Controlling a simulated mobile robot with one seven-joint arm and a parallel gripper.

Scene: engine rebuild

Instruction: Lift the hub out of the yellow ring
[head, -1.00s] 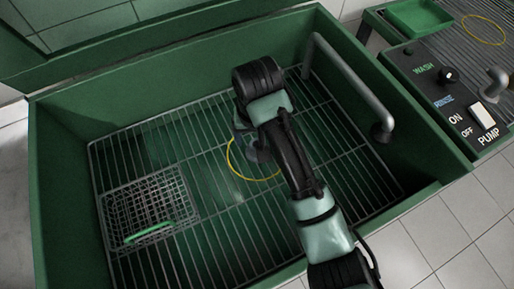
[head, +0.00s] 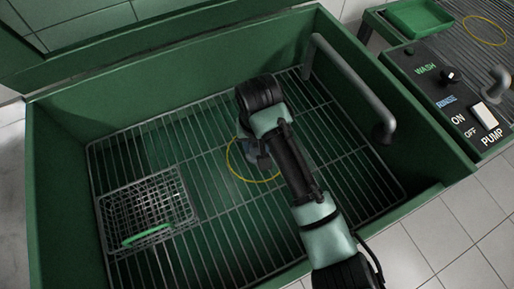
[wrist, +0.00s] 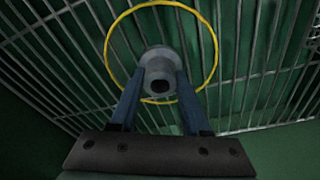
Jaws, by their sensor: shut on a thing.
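The hub (wrist: 160,71) is a grey round part with a dark hole in its end. In the wrist view my gripper (wrist: 157,85) is shut on it, with one blue finger on each side. The yellow ring (wrist: 217,62) lies on the grate behind the hub and surrounds it in this view. In the head view the yellow ring (head: 231,166) shows left of my arm, partly covered by it. Only a small grey piece of the hub shows there, under my wrist. I cannot tell how far the hub is above the grate.
The grate (head: 215,228) lies in a green basin (head: 130,95) with high walls. A wire basket (head: 140,200) with a green handle stands at the left. A grey pipe (head: 350,85) arches at the right, near my arm. A pump panel (head: 455,95) is outside the basin.

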